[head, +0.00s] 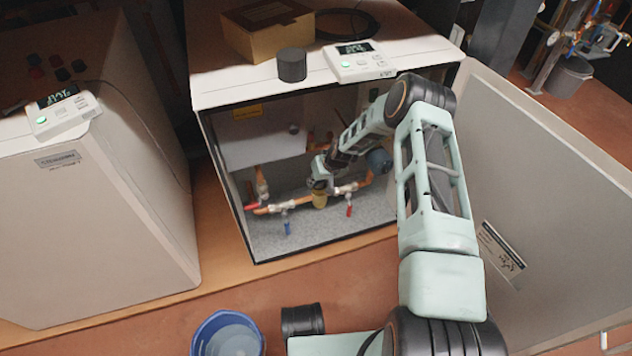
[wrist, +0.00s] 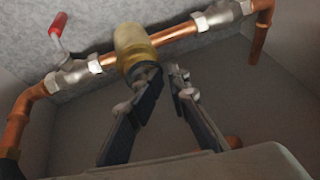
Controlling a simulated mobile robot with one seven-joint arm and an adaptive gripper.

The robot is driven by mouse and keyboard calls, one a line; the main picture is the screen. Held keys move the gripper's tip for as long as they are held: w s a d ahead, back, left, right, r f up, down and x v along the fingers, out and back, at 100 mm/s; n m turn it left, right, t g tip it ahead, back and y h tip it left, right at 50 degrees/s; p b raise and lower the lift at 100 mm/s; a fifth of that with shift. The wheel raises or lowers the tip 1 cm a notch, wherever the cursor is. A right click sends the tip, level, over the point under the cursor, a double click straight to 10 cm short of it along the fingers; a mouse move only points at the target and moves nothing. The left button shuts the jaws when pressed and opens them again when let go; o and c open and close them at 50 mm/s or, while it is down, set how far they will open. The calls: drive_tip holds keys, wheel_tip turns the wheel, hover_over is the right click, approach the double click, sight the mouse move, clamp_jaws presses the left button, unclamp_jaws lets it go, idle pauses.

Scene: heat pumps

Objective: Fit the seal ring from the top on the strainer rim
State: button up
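A yellowish, cup-shaped strainer bowl (head: 320,199) sits at the copper pipe inside the open cabinet. In the wrist view the bowl (wrist: 133,45) is at upper centre, with a dark area at its near end. My gripper (head: 321,181) is inside the cabinet at the bowl. In the wrist view my gripper's fingers (wrist: 168,82) stand apart with a narrow gap. The left fingertip overlaps the bowl's near end; I cannot tell whether it touches. No ring shows clearly between the fingers. A black loop (head: 373,24) lies on the cabinet top; I cannot tell whether it is the seal ring.
A cardboard box (head: 250,38), a black cylinder (head: 292,64) and a control unit (head: 355,62) stand on the cabinet top. Copper pipes (wrist: 177,34) and a red valve handle (wrist: 58,24) flank the bowl. The cabinet's side walls are close. A blue bucket (head: 205,328) stands in front.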

drive_tip(key=o, duration=0.4)
drive_tip(key=shift+o, duration=0.2)
drive_tip(key=shift+d, duration=0.1)
drive_tip(key=v, duration=0.8)
drive_tip(key=shift+f, duration=0.1)
